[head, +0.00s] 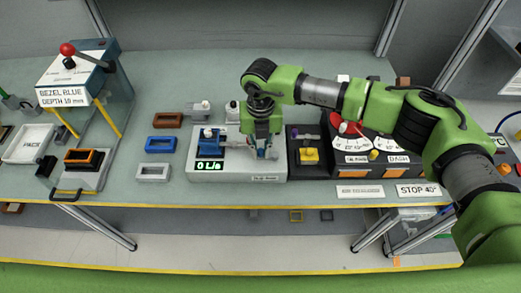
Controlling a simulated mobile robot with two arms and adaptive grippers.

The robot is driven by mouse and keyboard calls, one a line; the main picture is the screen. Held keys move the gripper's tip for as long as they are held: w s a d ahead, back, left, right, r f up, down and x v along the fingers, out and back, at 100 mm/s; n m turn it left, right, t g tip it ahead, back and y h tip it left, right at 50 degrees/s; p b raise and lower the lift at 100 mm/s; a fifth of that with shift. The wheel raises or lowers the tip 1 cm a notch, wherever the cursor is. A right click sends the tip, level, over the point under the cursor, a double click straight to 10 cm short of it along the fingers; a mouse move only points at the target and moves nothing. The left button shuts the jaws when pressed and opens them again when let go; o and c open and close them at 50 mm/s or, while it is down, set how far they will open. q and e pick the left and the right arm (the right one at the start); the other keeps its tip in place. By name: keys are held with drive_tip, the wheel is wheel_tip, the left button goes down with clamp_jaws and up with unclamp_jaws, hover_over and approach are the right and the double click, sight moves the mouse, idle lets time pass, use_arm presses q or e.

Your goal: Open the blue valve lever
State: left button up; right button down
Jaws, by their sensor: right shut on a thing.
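The valve module is a pale box (238,173) near the middle of the table, with a green display (209,166) that reads 0 L/s. My right gripper (267,153) comes down from above over the right part of the box and is shut on the lever's end. The fingers and wrist hide most of that end. My left gripper is not in view.
A black module with a yellow block (309,155) and a dial panel with a red knob (347,124) stand close to the right. Brown, blue and grey frames (154,172) lie to the left. A bezel press with a red-ball lever (68,49) stands at far left.

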drive_tip(key=n+b, duration=0.2)
drive_tip(key=b, duration=0.1)
drive_tip(key=s+n+b, duration=0.1)
drive_tip(key=n+b, duration=0.1)
drive_tip(key=b, duration=0.1)
drive_tip(key=s+d+n+b, duration=0.1)
drive_tip(key=n+b, duration=0.1)
drive_tip(key=b, duration=0.2)
drive_tip(key=shift+s+f+n, duration=0.1)
drive_tip(key=shift+f+n, duration=0.2)
drive_tip(key=shift+f, duration=0.05)
drive_tip(key=n+b, duration=0.2)
drive_tip(key=d+n+b, duration=0.1)
drive_tip(key=n+b, duration=0.1)
drive_tip(key=b, duration=0.1)
drive_tip(key=s+d+n+b, duration=0.1)
drive_tip(key=n+b, duration=0.1)
drive_tip(key=shift+s+r+b, duration=0.1)
drive_tip(key=shift+b, duration=0.3)
drive_tip(key=shift+d+r+n+b, duration=0.15)
drive_tip(key=shift+d+n+b, duration=0.25)
drive_tip(key=shift+n+b, duration=0.55)
drive_tip(key=shift+d+r+n+b, duration=0.1)
drive_tip(key=shift+d+n+b, duration=0.4)
drive_tip(key=shift+n, duration=0.75)
drive_tip(key=shift+a, duration=0.15)
drive_tip(key=c, duration=2)
unclamp_jaws()
drive_tip(key=shift+s, duration=0.1)
